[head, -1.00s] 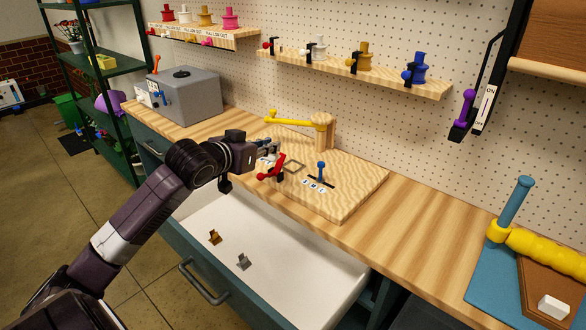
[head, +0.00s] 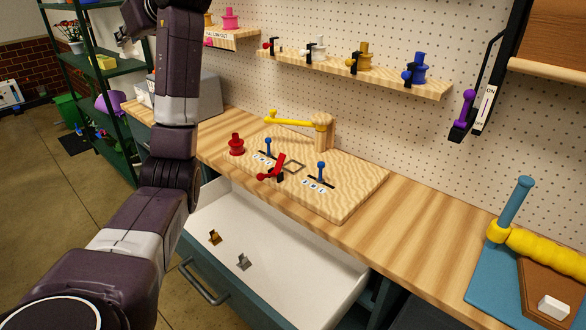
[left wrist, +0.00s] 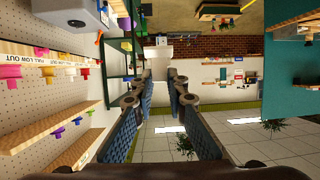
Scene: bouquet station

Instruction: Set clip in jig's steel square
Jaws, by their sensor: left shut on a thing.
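My left gripper (head: 128,40) is raised at the upper left of the head view, well away from the jig board (head: 345,185). Its fingers (left wrist: 160,90) show in the left wrist view. A brass-coloured clip (head: 214,237) and a grey clip (head: 242,261) lie apart in the open drawer. My right gripper is not in view.
On the jig stand a red knob (head: 236,145), blue levers (head: 321,170) and a yellow arm (head: 290,121) on a wooden post. The white drawer (head: 310,265) juts out below the worktop. A wall shelf (head: 400,84) holds several coloured pegs.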

